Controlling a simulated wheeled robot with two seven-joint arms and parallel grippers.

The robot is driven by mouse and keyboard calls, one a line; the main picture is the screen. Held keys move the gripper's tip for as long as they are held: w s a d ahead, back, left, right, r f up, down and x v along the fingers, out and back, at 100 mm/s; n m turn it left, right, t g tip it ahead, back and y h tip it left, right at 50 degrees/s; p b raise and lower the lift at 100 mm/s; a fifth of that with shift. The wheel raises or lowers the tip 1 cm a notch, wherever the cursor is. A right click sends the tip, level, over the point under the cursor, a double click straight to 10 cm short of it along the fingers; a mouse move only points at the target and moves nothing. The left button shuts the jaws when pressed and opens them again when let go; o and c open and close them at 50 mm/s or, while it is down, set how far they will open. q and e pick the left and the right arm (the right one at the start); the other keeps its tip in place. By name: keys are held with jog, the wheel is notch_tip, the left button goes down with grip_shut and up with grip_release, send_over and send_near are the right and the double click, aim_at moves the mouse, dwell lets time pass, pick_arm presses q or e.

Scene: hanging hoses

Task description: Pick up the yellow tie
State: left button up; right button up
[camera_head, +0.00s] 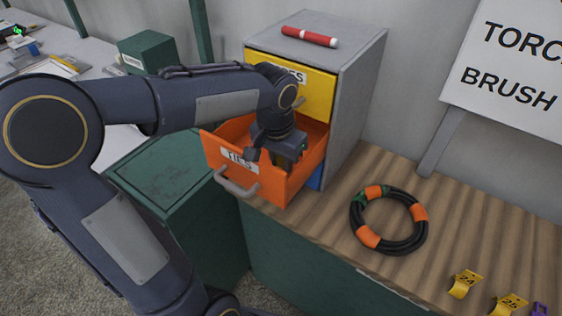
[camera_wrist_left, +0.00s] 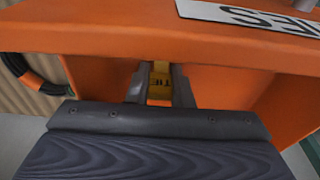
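The yellow tie (camera_wrist_left: 160,80), marked with dark letters, shows in the left wrist view between the two grey fingers of my left gripper (camera_wrist_left: 161,92). The fingers are close together, one against each side of it. In the head view my left gripper (camera_head: 288,155) reaches down into the pulled-out orange drawer (camera_head: 245,178) labelled TIES. The drawer front and the gripper hide the tie there. My right gripper is in neither view.
A yellow drawer (camera_head: 310,82) sits shut above the orange one in a grey cabinet (camera_head: 358,95), with a red stick (camera_head: 309,37) on top. On the wooden bench (camera_head: 330,215) lie a coiled black hose with orange bands (camera_head: 420,240) and yellow numbered clips (camera_head: 464,284).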

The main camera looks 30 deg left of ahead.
pick_arm(q)
grip_shut()
jog(key=shift+r, duration=0.15)
jog(key=shift+r, duration=0.3)
notch_tip(320, 180, up, 2)
jog(key=shift+r, duration=0.1)
jog(key=s+d+r, duration=0.9)
jog(key=d+r, duration=0.1)
jog(key=shift+d+b, duration=0.4)
jog(key=shift+b, duration=0.05)
